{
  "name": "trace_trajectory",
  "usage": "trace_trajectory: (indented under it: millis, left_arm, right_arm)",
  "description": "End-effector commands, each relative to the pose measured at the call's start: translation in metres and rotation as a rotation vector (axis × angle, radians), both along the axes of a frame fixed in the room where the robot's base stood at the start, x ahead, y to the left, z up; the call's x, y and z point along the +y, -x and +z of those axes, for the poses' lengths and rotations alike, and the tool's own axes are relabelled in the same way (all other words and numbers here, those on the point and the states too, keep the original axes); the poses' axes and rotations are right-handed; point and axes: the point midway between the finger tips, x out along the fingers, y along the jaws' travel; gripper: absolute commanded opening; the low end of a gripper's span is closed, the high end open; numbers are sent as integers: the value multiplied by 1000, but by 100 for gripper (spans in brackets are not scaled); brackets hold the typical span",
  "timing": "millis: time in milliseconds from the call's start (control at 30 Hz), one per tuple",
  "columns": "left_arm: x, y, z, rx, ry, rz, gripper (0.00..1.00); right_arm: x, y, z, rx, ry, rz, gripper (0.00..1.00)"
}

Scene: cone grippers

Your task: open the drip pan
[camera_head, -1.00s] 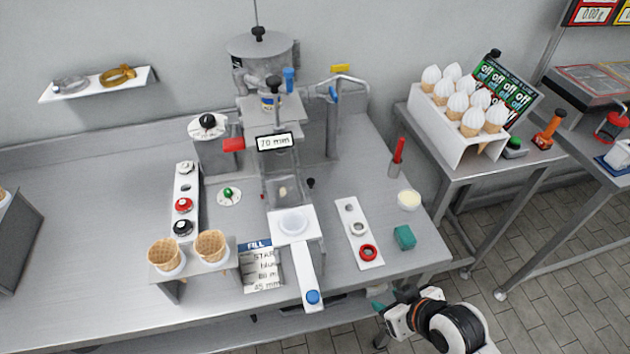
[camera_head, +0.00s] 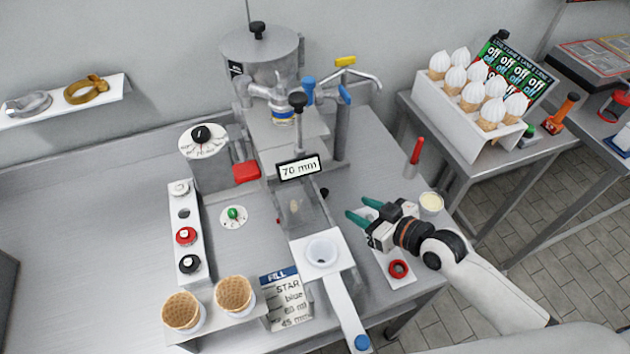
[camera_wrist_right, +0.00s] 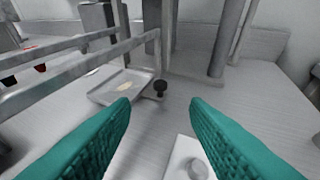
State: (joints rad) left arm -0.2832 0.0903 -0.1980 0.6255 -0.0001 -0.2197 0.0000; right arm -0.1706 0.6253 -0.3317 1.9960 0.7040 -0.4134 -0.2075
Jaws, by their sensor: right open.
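The drip pan is a shallow grey tray with a pale yellowish spot, seen in the right wrist view (camera_wrist_right: 108,94) and partly hidden under the machine in the head view (camera_head: 309,212). A small black knob (camera_wrist_right: 160,84) stands at its right side; it also shows in the head view (camera_head: 323,192). My right gripper (camera_head: 360,210) is open and empty, with teal fingers, to the right of the pan and knob. In the right wrist view the knob appears between the fingertips (camera_wrist_right: 160,103), beyond them and apart from them. My left gripper is not in view.
A white funnel holder (camera_head: 322,252) with a long handle is in front of the pan. A white strip with a red ring (camera_head: 398,269) lies below my right gripper, partly covered. A pale cup (camera_head: 430,203) stands close to my right wrist. Machine posts rise behind the knob.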

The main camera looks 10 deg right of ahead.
Motion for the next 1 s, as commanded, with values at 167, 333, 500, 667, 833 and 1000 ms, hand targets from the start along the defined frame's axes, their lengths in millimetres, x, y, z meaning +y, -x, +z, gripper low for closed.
trace_trajectory:
  millis: [167, 333, 500, 667, 833, 1000]
  left_arm:
    - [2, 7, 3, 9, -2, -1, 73]
    - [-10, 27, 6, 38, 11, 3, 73]
    - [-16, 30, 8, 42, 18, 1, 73]
    - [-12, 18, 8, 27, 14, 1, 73]
    - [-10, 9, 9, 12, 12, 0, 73]
    - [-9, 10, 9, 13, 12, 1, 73]
  right_arm:
    - [10, -16, -6, -2, -4, -3, 42]
    - [28, -43, -19, -2, -5, -2, 42]
    - [45, -68, -32, -2, -3, -2, 42]
    - [55, -84, -41, -1, -2, -1, 42]
    - [60, -91, -46, -2, 1, -1, 42]
    - [60, -91, -46, -1, 0, 0, 42]
